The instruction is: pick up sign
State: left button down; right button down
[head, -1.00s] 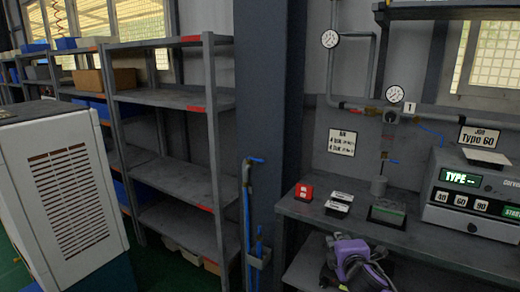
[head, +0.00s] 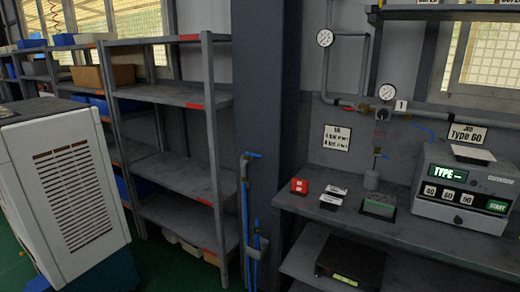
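Several small signs are in the head view. A red sign (head: 300,186) stands on the grey workbench (head: 395,232) near its left end. Two white signs with dark bases stand to its right, one behind (head: 336,190) and one in front (head: 330,200). A "Type 60" card (head: 467,134) stands at the top of the grey machine on the right. I cannot tell which one the task means. Neither of my grippers is in view.
The control machine (head: 463,190) shows "TYPE" and has buttons. A dark box (head: 350,262) lies on the lower shelf. A column (head: 262,110) and blue-ended pipes (head: 252,200) stand left of the bench.

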aim_at(300, 187)
jog(key=z, duration=0.3)
jog(key=i+j+z, duration=0.15)
jog(key=z, duration=0.2)
jog(key=i+j+z, duration=0.2)
jog(key=z, duration=0.15)
jog(key=i+j+z, duration=0.4)
jog(key=j, duration=0.2)
jog(key=i+j+z, duration=0.1)
jog(key=j, duration=0.25)
jog(key=i+j, duration=0.1)
jog(key=j, duration=0.2)
jog(key=z, duration=0.05)
